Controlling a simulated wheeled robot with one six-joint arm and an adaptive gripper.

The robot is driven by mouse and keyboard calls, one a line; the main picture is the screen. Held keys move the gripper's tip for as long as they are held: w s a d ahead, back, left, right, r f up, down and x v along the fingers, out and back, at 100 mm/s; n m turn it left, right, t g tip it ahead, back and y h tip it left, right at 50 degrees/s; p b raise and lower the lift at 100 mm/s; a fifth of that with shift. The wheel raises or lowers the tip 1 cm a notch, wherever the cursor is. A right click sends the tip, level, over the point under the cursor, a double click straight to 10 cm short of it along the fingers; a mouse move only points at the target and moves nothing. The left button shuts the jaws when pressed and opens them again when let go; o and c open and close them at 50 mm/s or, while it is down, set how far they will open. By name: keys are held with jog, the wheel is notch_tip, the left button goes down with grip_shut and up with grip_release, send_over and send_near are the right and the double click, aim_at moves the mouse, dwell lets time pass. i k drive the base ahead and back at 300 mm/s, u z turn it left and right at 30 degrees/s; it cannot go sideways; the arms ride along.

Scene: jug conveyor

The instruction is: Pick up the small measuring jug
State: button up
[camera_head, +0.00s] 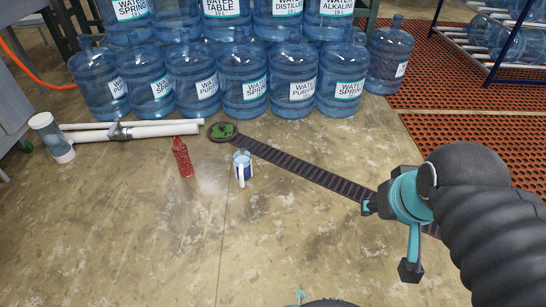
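The small measuring jug (242,170) stands upright on the concrete floor near the middle of the head view. It is clear with blue and white on it, and a white handle faces me. It is close to the near side of a dark belt strip. My gripper (390,238) is at the right, teal and black, well to the right of the jug and nearer to me. Its two fingers are spread apart with nothing between them, so it is open and empty. My arm hides part of the belt.
Large water bottles (242,80) line the back.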

aim_at(241, 159)
jog(key=z, duration=0.2)
jog(key=i, duration=0.65)
jog(key=u, duration=0.55)
jog(key=i, duration=0.6)
jog(key=u, duration=0.55)
